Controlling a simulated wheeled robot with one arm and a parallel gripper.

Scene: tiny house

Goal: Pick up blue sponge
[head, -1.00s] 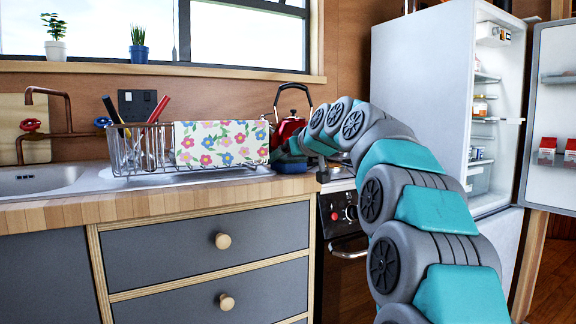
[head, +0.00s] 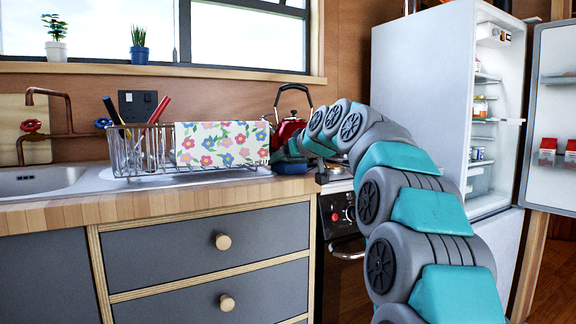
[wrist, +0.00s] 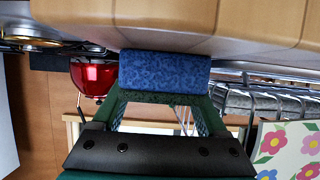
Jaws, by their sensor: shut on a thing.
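The blue sponge (wrist: 164,73) is a mottled blue block, held between the fingertips of my gripper (wrist: 160,97) in the wrist view. That view is upside down, and the wooden counter edge shows right by the sponge. In the head view my gripper (head: 280,152) is at the right end of the dish rack, largely hidden by its own wrist. A strip of the sponge (head: 293,168) shows low at the counter there. I cannot tell whether it still touches the counter.
The dish rack (head: 150,150) with a floral cloth (head: 222,145) stands just left of my gripper. A red kettle (head: 289,128) is close behind, also in the wrist view (wrist: 93,77). The stove (head: 342,215) and open fridge (head: 425,85) are to the right.

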